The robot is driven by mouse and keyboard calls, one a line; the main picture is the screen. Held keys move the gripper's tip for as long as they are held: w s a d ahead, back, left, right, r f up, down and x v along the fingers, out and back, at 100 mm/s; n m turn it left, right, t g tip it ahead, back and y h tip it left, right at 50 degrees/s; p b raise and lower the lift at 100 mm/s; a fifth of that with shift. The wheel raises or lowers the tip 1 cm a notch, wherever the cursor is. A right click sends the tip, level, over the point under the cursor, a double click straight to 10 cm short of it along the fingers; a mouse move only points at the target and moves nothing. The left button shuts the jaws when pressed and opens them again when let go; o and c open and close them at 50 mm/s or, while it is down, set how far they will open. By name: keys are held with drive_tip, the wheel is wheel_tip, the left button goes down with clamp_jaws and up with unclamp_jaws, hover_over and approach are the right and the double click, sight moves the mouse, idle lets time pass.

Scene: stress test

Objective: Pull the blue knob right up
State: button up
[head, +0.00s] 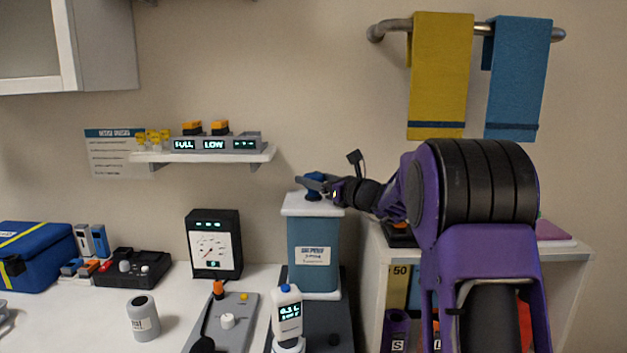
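The blue knob (313,195) sits on the white top of a blue-grey box-shaped unit (313,240) with a white label, right of the picture's middle. My gripper (318,185) is at the knob, reaching in from the right with its fingers level. The fingers and my wrist cover part of the knob. At this size I cannot tell whether the fingers are closed on it or only around it. The knob's lower part shows just above or on the white top.
A wall shelf (200,155) is at upper left. A low shelf unit (575,262) stands behind my arm. The wall above the knob is clear.

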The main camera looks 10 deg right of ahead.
clamp_jaws()
